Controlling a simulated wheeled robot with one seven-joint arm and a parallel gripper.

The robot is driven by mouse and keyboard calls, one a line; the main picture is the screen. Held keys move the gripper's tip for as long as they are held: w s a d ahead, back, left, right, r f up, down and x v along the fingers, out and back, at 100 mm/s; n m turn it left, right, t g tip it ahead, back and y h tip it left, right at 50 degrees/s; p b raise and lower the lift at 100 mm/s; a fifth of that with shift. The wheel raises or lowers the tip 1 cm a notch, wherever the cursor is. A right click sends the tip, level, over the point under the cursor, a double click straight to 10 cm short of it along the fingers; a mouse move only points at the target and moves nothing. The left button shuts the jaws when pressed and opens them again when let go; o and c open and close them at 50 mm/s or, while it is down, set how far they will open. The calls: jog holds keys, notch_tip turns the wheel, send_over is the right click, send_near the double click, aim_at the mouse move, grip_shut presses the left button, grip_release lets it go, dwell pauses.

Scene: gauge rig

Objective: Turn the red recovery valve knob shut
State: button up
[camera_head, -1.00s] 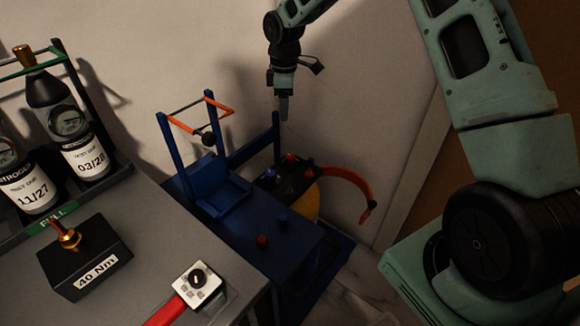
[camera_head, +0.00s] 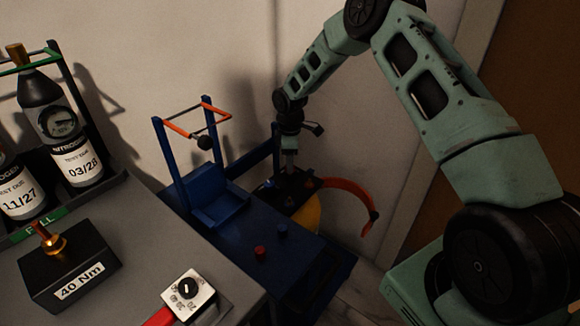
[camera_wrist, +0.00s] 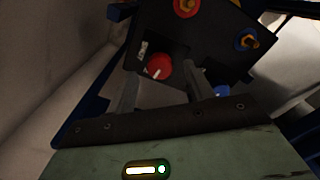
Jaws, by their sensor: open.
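A red round knob (camera_wrist: 158,67) with a white pointer line sits on a black panel (camera_wrist: 185,40) in the wrist view. A small white label is beside it. My gripper (camera_wrist: 161,75) is open, with one finger on each side of the knob's near edge; I cannot tell whether either finger touches it. In the head view my gripper (camera_head: 291,164) points down over the black unit (camera_head: 300,190) behind the blue cart, and it hides the knob there. A blue knob (camera_wrist: 221,91) shows partly behind the right finger.
The panel also has red (camera_wrist: 186,5) and blue (camera_wrist: 246,40) fittings with brass centres. The blue cart (camera_head: 225,230) carries a red cap (camera_head: 260,253) and a blue cap (camera_head: 282,230). An orange curved hose (camera_head: 350,190) arches right of the unit. The wall is close behind.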

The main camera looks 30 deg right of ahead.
jog(key=shift+f, duration=1.15)
jog(key=c, duration=1)
jog(key=shift+o, duration=0.2)
